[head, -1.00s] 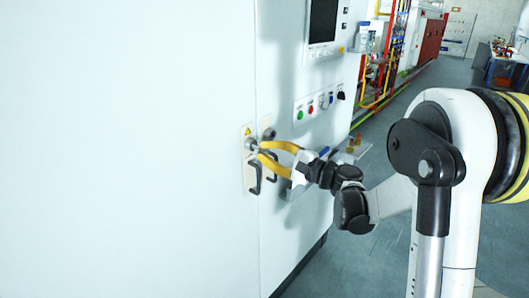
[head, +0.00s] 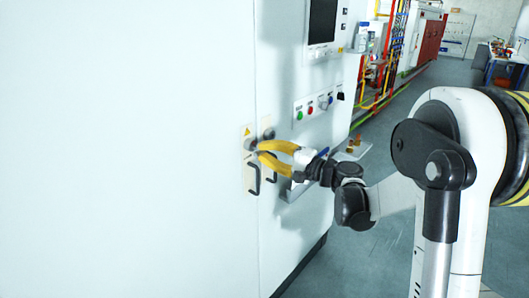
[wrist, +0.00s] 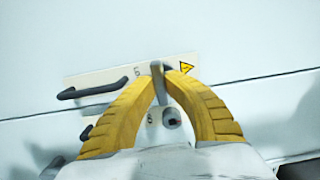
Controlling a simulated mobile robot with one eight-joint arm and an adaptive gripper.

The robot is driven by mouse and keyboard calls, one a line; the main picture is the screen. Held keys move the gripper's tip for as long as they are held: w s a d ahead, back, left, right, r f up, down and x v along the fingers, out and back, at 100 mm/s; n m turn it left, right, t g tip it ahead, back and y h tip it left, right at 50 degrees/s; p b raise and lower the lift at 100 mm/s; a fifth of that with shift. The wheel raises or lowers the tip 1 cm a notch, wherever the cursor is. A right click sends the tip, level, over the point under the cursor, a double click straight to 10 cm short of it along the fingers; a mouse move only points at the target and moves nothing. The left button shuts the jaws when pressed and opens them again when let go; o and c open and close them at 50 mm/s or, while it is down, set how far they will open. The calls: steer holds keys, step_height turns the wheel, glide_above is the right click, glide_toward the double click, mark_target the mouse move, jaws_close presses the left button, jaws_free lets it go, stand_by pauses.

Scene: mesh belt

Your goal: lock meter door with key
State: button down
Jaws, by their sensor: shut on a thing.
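The meter door (head: 130,150) is a large white panel, shut or nearly shut against the neighbouring panel. Its plate (head: 248,178) carries a lock, a yellow warning sign (head: 247,131) and a dark handle (head: 254,180). My gripper (head: 258,148) is at the lock, with its yellow fingers closed on a grey key (wrist: 159,84) in the wrist view. The fingers hide most of the lock, so I cannot tell how deep the key sits. A second lock (wrist: 172,117) with a dark square hole shows between the fingers, on the neighbouring plate.
Control buttons (head: 309,110) and a screen (head: 322,22) are higher on the cabinet. A small ledge (head: 296,190) juts out below the gripper. The floor (head: 370,255) to the right is open.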

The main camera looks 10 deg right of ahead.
steer(key=shift+s+a, duration=0.1)
steer(key=shift+a, duration=0.05)
steer(key=c, duration=1.4)
jaws_free()
steer(key=shift+a, duration=0.2)
steer(key=shift+d, duration=0.1)
steer(key=shift+d, duration=0.1)
